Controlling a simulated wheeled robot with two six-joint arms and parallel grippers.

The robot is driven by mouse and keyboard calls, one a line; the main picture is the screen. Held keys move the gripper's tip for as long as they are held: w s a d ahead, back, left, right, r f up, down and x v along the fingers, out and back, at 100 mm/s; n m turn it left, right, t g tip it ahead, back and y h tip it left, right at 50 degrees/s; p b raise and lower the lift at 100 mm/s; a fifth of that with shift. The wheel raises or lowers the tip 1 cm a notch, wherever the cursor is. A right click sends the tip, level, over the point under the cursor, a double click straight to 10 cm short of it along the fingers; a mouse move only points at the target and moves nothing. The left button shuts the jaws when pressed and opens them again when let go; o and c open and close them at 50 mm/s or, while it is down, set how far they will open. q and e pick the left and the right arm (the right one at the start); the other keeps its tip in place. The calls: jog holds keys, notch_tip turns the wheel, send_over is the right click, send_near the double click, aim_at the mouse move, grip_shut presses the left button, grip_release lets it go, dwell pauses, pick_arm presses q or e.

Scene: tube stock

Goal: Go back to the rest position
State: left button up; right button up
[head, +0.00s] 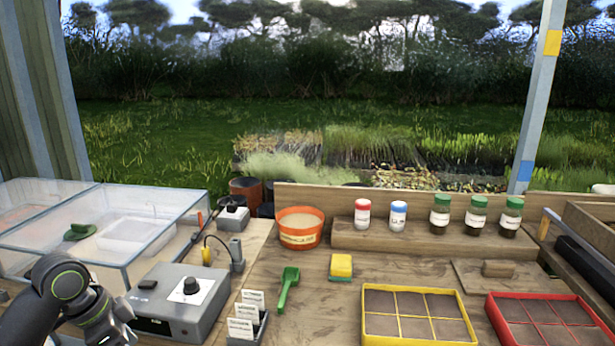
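Part of my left arm shows at the lower left, in front of the clear box and beside the grey control unit. It is dark with green rings. Its gripper fingers are not in view. My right arm and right gripper are not in view. No held object shows.
A clear lidded box (150,238) and a grey control unit (168,318) stand close to my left arm. Label cards (240,328), a green scoop (288,287), an orange pot (300,240), a yellow tray (364,312) and a red tray (497,328) occupy the bench. Jars line the back shelf (430,250).

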pick_arm(q)
jog(key=s+d+f+n+y, duration=0.1)
jog(key=s+d+f+n, duration=0.15)
jog(key=s+f, duration=0.45)
jog(key=s+d+f+n, duration=0.25)
jog(key=s+f, duration=0.25)
jog(key=f, duration=0.4)
jog(key=s+f+n+t+y, duration=0.15)
jog(key=s+n+y, duration=0.3)
jog(key=s, duration=0.95)
notch_tip(320, 180, down, 24)
jog(key=w+a+g+h, duration=0.1)
jog(key=g, duration=0.1)
jog(key=s+d+f, duration=0.1)
jog(key=s+f, duration=1.4)
jog(key=f, duration=0.2)
jog(key=shift+f+g+h, duration=0.2)
jog(key=shift+g+h, duration=0.15)
